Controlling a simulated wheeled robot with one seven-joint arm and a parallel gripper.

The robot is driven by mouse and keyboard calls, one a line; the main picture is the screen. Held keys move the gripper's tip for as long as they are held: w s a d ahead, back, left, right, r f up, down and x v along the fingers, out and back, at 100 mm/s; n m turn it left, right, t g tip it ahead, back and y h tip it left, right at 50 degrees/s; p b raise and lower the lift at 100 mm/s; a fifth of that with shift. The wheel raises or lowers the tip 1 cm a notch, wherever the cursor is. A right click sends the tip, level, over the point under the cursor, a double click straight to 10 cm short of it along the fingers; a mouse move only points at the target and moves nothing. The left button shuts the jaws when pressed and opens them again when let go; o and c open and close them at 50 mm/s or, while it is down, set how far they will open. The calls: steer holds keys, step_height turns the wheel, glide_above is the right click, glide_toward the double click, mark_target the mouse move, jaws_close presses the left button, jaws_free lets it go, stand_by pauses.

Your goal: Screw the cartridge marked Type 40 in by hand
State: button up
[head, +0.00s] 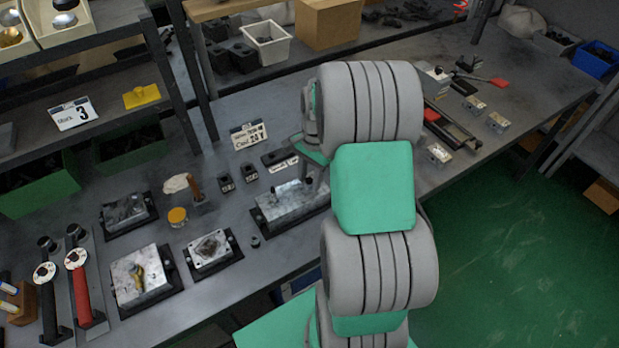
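A long metal valve block (276,213) lies in a dark tray on the workbench, with short dark cylindrical parts standing on its top. My arm covers its right end. Two small dark holders (226,184) with pale labels stand behind it, and a flat dark piece (274,158) lies near a white label strip. A small dark round part (255,242) sits on the bench in front of the block. No marking reads clearly as Type 40, so I cannot tell which part is that cartridge. My gripper (318,172) is mostly hidden behind my arm, over the block's right side; its fingers are unclear.
Red- and black-handled tools (80,285) lie at the far left. Small metal blocks (438,153) and a red-handled tool stand at the right. Shelves rise behind.

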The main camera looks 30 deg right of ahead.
steer(key=shift+n, duration=1.1)
steer(key=shift+a, duration=0.1)
steer(key=shift+c, duration=0.5)
